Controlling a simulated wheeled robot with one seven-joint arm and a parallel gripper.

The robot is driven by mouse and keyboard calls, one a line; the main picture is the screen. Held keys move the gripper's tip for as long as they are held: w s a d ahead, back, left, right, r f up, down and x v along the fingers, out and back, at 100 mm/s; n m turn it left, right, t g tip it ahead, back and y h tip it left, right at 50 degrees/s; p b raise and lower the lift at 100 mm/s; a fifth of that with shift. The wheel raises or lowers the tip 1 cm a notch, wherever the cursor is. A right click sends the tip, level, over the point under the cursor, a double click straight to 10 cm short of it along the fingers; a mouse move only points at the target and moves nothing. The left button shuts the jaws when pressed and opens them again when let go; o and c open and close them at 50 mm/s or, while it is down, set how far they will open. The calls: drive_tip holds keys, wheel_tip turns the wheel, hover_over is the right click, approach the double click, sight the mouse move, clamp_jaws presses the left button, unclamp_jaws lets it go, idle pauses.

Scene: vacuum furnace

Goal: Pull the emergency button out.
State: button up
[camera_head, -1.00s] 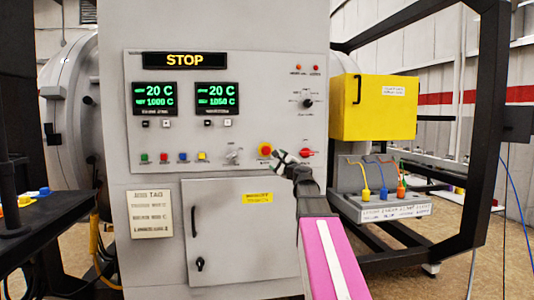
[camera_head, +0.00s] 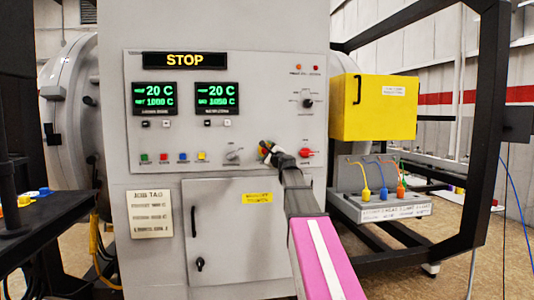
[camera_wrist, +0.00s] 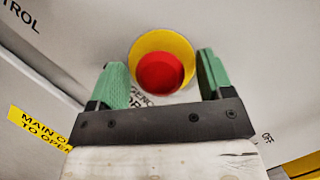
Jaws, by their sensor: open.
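The emergency button is a red knob on a yellow ring. In the wrist view the button (camera_wrist: 160,72) sits on the grey panel, between and just beyond the green fingers of my gripper (camera_wrist: 160,82). The fingers are open, one on each side, with a gap to the red knob. In the head view my gripper (camera_head: 268,151) is in front of the button (camera_head: 262,152), which is mostly hidden, with a bit of red and yellow showing.
The control panel (camera_head: 140,100) shows a STOP display (camera_head: 185,60). A red switch (camera_head: 306,153) is just right of my gripper, and a grey knob (camera_head: 233,156) is to its left. A yellow box (camera_head: 372,110) stands out at the right.

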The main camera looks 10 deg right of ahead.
drive_tip(key=c, duration=1.3)
drive_tip(key=shift+s, duration=0.9)
drive_tip(key=o, duration=1.3)
drive_tip(key=v, duration=1)
drive_tip(key=shift+s, duration=0.4)
drive_tip(key=shift+d+f, duration=0.1)
